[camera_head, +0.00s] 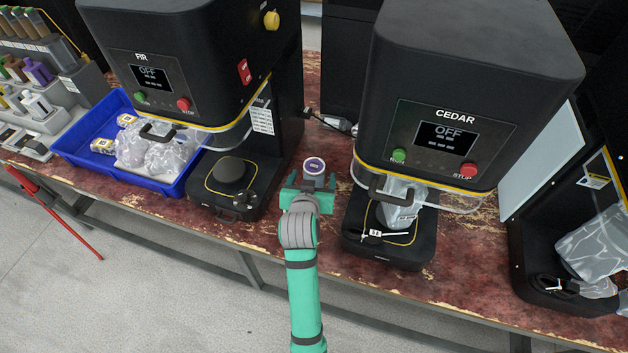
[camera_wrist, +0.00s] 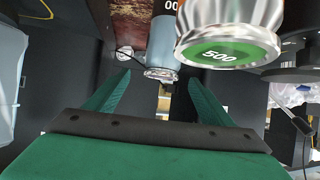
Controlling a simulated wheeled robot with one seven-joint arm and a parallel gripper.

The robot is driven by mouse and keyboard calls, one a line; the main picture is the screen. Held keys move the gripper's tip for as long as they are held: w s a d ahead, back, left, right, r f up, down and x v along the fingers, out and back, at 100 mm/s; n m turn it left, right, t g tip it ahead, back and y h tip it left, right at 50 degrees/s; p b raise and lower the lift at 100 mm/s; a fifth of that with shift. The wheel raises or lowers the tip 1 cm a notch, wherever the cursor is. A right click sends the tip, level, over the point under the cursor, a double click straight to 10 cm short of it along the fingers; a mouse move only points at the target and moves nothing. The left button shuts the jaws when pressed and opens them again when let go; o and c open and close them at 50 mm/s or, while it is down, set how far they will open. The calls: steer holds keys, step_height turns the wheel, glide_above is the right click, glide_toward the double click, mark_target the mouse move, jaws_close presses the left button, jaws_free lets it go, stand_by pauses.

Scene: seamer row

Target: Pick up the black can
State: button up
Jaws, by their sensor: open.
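I see no can that is clearly black. In the head view a small can (camera_head: 314,166) with a purple and white round label on its top stands between the two machines. My gripper (camera_head: 312,181) is right at it, with its green fingers to either side; contact cannot be told. In the wrist view my gripper (camera_wrist: 158,88) is open. A grey can (camera_wrist: 161,48) shows beyond the gap between the fingers. A larger silver can (camera_wrist: 228,30) with a green label marked 500 is closer, above the right finger. Most of the can bodies are hidden or cropped.
The FIR machine (camera_head: 190,60) stands left of my gripper and the CEDAR machine (camera_head: 470,70) right, leaving a narrow gap. A blue tray (camera_head: 170,189) with bagged items lies further left. The worn red table's front edge (camera_head: 275,237) runs below my arm.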

mark_target(313, 174)
steer(key=shift+f+x, duration=0.25)
steer(key=shift+x, duration=2.65)
steer(key=shift+s+a, duration=0.15)
steer(key=shift+a, duration=0.05)
steer(key=c, duration=1.7)
jaws_close()
steer(key=shift+r, duration=0.2)
